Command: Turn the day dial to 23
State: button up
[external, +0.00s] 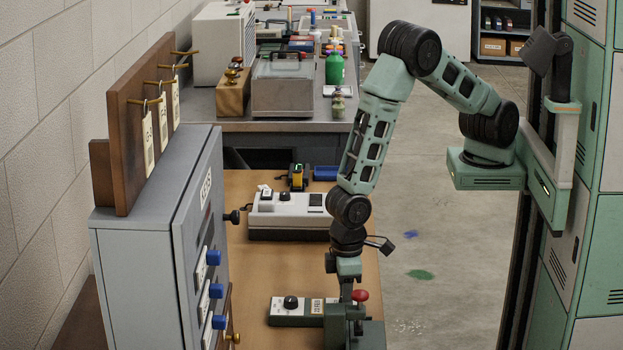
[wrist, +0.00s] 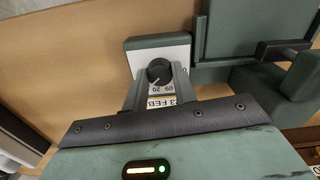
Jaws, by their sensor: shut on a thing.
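The day dial (wrist: 159,69) is a round black knob with a pale pointer mark, on a light plate with a green-grey edge. In the wrist view my gripper (wrist: 160,76) has its two dark fingers on either side of the knob, shut on it. A label strip (wrist: 160,94) between the fingers shows small numerals and "3 FEB", partly cut off by the gripper. In the external view my arm reaches down at the bench's near right, and the finger contact is not clear there.
A light box with a black knob (external: 290,302) shows left of my arm. A red-knobbed lever (external: 360,295) stands close on the right. A grey cabinet (external: 150,270) with blue knobs is at the left. A white console (external: 288,212) sits farther back. Bare wooden bench (external: 300,268) lies between.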

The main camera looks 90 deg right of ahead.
jog(key=o, duration=1)
notch_tip(320, 180, up, 17)
jog(key=b, duration=0.1)
jog(key=shift+r, duration=0.2)
jog(key=s+d+r+n, duration=0.2)
jog(key=s+d+n, duration=0.1)
jog(key=s+d, duration=0.3)
jog(key=s+d+r+n, duration=0.3)
jog(key=s+d, duration=0.2)
jog(key=s, duration=0.6)
jog(key=shift+s+d+r+y, duration=0.15)
jog(key=shift+s+d+y, duration=0.15)
jog(key=shift+d, duration=0.05)
